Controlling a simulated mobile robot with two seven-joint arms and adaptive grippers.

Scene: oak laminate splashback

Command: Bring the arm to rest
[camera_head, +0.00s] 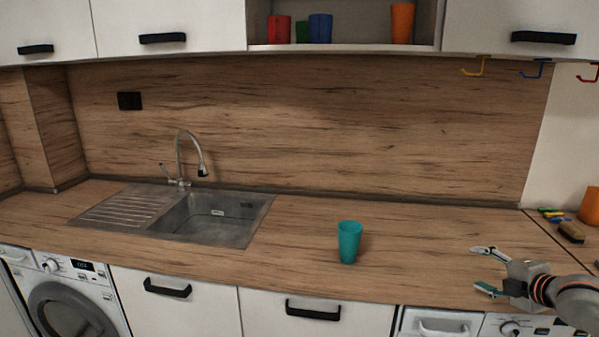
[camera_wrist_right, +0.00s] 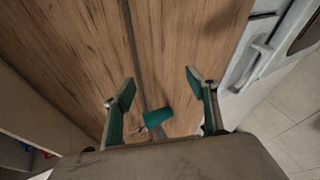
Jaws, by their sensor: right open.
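My right gripper (camera_head: 482,269) is at the right of the head view, over the front part of the worktop, with its two fingers spread apart and pointing left. It also shows in the right wrist view (camera_wrist_right: 160,100), open, with teal pads and nothing held between them. A teal cup (camera_head: 349,242) stands upright on the worktop to the left of the gripper, clearly apart from it. My left gripper is not in view.
A sink (camera_head: 214,217) with a tap (camera_head: 181,160) is set into the worktop (camera_head: 290,265) at left. An orange container (camera_head: 590,206) and a brush (camera_head: 571,232) are at far right. Cups stand on the open shelf (camera_head: 345,47); coloured hooks (camera_head: 537,70) hang below the cupboards.

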